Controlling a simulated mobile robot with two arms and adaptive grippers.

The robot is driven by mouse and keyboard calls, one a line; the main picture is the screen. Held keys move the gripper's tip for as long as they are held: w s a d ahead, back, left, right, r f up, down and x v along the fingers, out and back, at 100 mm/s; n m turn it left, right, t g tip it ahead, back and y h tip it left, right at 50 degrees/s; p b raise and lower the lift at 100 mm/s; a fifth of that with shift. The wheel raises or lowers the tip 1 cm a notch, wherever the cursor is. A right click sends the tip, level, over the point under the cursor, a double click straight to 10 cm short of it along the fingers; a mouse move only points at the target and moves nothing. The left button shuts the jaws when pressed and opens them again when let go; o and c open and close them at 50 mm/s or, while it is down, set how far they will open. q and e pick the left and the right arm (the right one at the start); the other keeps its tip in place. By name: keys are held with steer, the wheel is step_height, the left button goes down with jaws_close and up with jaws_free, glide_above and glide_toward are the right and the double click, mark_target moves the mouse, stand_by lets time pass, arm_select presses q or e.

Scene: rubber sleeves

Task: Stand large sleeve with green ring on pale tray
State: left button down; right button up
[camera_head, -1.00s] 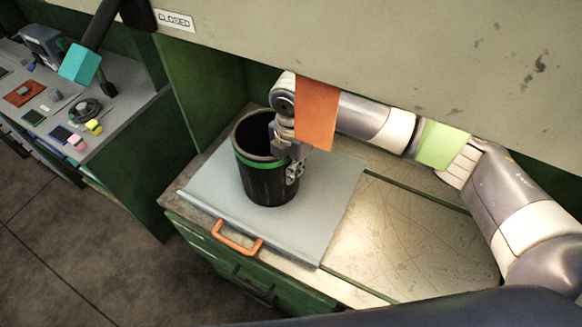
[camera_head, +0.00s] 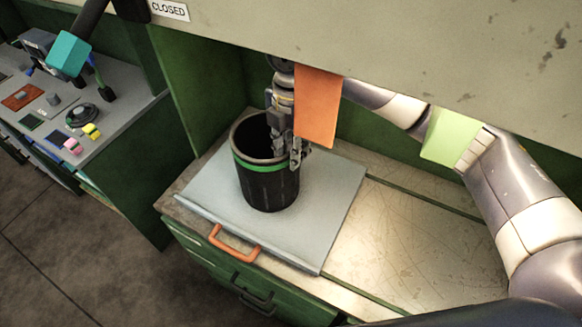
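The large sleeve (camera_head: 268,188) is a dark open cylinder with a green ring below its rim. It stands upright on the pale tray (camera_head: 218,207), a flat grey-white slab with an orange handle (camera_head: 234,244) at its front. My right gripper (camera_head: 286,155) is at the right part of the sleeve's rim. One finger is over the mouth and the other is outside the wall. The fingers look spread apart, and any contact with the wall is hard to make out. My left gripper is not in view.
The worn bench top (camera_head: 420,235) right of the tray is clear. A cluttered side bench (camera_head: 110,122) stands left.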

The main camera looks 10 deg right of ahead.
steer(key=shift+r, duration=1.8)
